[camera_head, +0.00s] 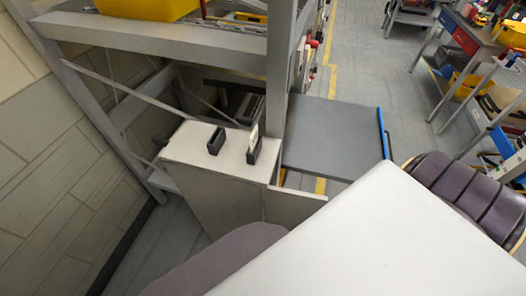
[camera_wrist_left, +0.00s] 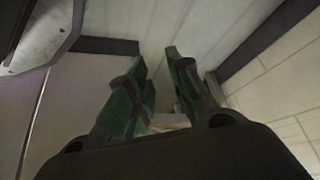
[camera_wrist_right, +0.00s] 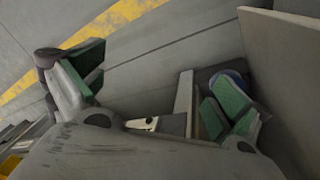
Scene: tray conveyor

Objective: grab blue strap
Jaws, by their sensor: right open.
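A blue strap-like strip (camera_head: 383,133) runs along the right edge of a flat grey panel (camera_head: 330,138) in the head view. In the right wrist view a small curved blue piece (camera_wrist_right: 239,78) shows just behind the right-hand finger; I cannot tell whether it is the same strip. My right gripper (camera_wrist_right: 155,80) is open, its green-padded fingers wide apart with nothing between them. My left gripper (camera_wrist_left: 155,58) has a gap between its green-padded fingers and holds nothing visible, with floor and pale panels beyond it. Neither gripper's fingers show in the head view.
A white cabinet (camera_head: 205,180) with two dark holders on top stands beside a grey metal frame (camera_head: 279,70). A tiled wall (camera_head: 50,170) closes the left side. A cluttered workbench (camera_head: 470,35) stands at the upper right. Floor (camera_head: 365,60) with a yellow line lies open between.

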